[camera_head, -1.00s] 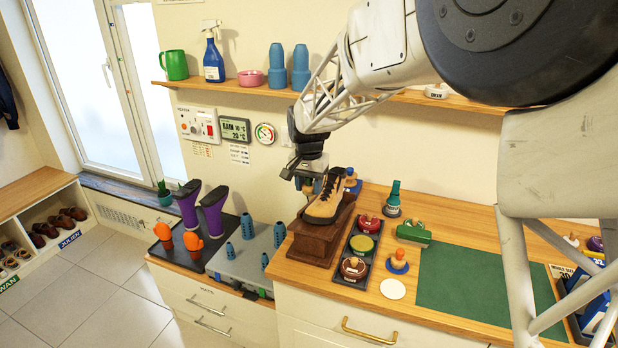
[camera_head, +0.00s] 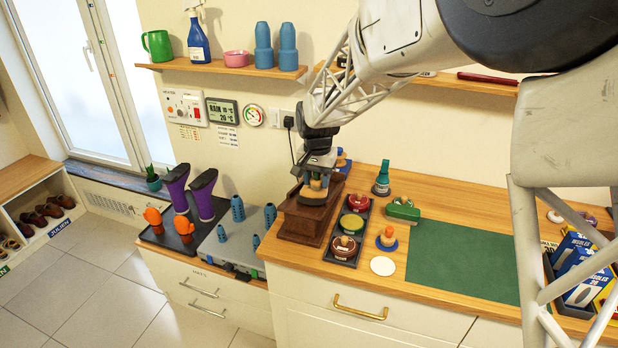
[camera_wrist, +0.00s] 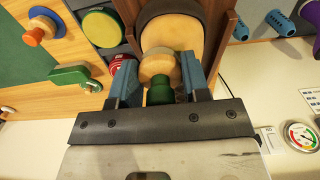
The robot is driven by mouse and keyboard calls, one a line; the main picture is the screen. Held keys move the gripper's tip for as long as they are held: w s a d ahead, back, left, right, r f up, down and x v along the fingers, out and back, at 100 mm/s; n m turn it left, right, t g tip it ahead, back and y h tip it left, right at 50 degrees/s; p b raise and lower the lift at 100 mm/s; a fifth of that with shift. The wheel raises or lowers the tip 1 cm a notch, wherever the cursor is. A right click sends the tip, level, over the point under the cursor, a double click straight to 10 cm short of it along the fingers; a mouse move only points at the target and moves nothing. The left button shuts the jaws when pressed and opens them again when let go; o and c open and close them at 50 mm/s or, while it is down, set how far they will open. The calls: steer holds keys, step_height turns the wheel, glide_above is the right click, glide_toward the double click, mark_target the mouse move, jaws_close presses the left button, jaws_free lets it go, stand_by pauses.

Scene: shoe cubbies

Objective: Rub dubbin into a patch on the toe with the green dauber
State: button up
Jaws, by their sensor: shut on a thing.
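My gripper (camera_head: 316,180) is shut on the green dauber, whose green handle (camera_wrist: 160,93) and round pale wooden part (camera_wrist: 158,67) show between the fingers in the wrist view. The tan boot (camera_wrist: 182,33) with a dark edge is right beyond the dauber, on a brown wooden stand (camera_head: 303,222). In the head view my gripper hides most of the boot. The dauber's working face is hidden, so I cannot tell whether it touches the toe.
Nearby are a blue dauber with an orange knob (camera_head: 388,237), a green brush (camera_head: 403,210) and a teal bottle (camera_head: 382,180). The green mat (camera_head: 465,262) is clear.

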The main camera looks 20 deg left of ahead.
steer(key=shift+a+f, duration=0.1)
steer(key=shift+a, duration=0.95)
steer(key=shift+a+f, duration=0.2)
steer(key=shift+a, duration=0.7)
steer(key=shift+a+f, duration=0.2)
steer(key=shift+a, duration=0.7)
step_height(320, 180, up, 9)
steer(key=shift+f, duration=0.2)
